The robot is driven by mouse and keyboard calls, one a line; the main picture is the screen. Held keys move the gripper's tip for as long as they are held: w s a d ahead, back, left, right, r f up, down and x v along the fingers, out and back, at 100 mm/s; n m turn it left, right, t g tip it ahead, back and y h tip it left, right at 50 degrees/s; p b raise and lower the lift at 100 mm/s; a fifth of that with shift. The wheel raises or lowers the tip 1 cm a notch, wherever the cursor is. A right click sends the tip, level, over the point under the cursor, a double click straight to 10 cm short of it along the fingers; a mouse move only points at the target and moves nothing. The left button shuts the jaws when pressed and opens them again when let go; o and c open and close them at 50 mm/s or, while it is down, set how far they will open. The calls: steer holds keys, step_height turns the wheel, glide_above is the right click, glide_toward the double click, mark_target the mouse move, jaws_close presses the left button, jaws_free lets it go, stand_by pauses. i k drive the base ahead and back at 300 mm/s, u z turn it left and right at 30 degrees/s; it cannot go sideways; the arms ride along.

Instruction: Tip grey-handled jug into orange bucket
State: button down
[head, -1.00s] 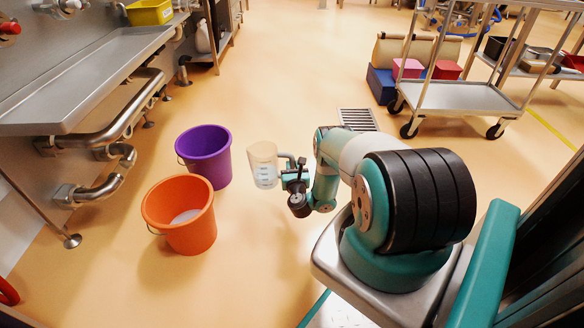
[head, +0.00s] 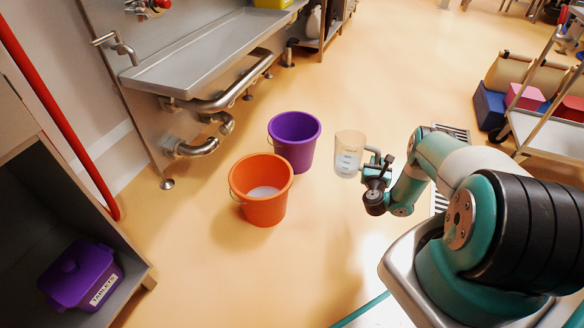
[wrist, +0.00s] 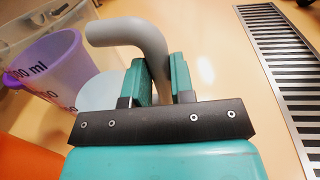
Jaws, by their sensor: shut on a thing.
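The grey-handled jug (head: 348,155) is clear with measuring marks and stands upright in the air at the end of my arm. My gripper (head: 377,172) is shut on its grey handle (wrist: 130,34), which runs between the two green fingers in the wrist view. The jug's contents are hard to make out; something whitish shows low in it. The orange bucket (head: 272,208) stands on the floor to the left of and below the jug, with white material in its bottom. The jug is apart from the bucket.
A purple bucket (head: 294,141) stands just behind the orange one, close to the jug's left. A steel sink bench (head: 200,66) with pipes lies at the back left. A shelf with a purple tablets box (head: 82,275) is at the left. A floor drain (wrist: 285,75) lies at the right.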

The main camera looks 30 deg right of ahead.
mark_target(262, 182)
steer(key=u, duration=0.05)
steer(key=k, duration=0.5)
steer(key=z, duration=1.95)
steer(key=i, duration=0.5)
steer(key=u, duration=2.6)
